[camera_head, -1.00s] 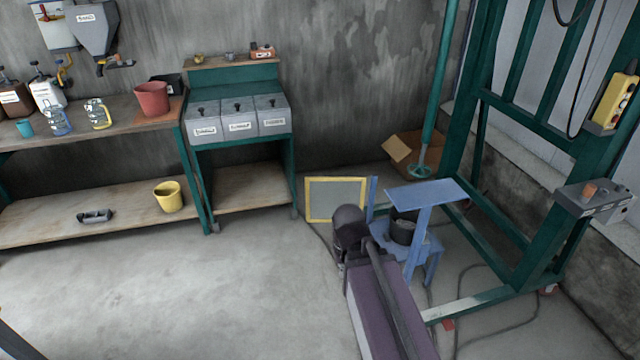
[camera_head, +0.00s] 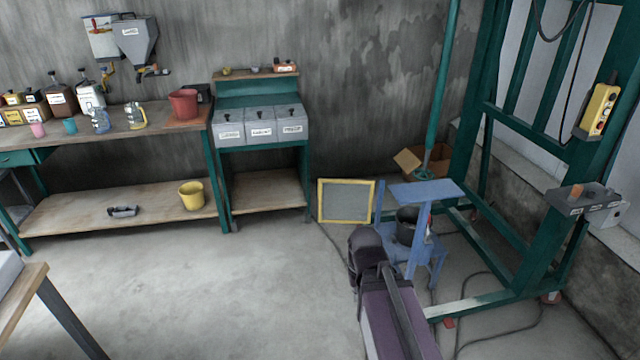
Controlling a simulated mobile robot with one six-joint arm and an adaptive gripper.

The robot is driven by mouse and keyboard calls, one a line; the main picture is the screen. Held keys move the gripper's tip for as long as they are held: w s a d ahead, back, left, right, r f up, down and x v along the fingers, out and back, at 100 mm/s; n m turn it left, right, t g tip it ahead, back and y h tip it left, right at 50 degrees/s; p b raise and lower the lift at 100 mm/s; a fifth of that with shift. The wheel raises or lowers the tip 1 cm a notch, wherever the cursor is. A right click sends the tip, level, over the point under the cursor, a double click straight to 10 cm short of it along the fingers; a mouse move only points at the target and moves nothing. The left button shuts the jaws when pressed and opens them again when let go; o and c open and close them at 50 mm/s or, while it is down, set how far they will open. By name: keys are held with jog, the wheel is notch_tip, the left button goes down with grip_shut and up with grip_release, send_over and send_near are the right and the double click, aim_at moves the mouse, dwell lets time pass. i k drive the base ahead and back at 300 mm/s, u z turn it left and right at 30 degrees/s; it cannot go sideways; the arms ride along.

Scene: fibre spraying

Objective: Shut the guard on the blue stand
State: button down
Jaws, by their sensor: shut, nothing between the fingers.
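The blue stand (camera_head: 425,192) stands on the floor right of centre, with a flat top plate and a lower shelf. A black pot (camera_head: 406,224) sits on the lower shelf under the plate. The guard (camera_head: 346,220), a yellow-framed grey panel, stands out to the left of the stand, swung open, its right edge close to a blue post. My dark and purple arm reaches up from the bottom in front of the stand, its dark joint just below the guard. My gripper's fingers cannot be made out; the arm hides that area.
A green steel frame (camera_head: 530,270) stands right of the stand, with cables on the floor. A cardboard box (camera_head: 437,160) lies behind. A workbench (camera_head: 150,145) with a yellow bucket (camera_head: 192,195) on its lower shelf is left. The floor left of my arm is clear.

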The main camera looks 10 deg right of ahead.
aim_at(321, 181)
jog(key=k, duration=0.75)
jog(key=u, duration=0.75)
jog(key=i, duration=2.2)
jog(key=z, duration=0.65)
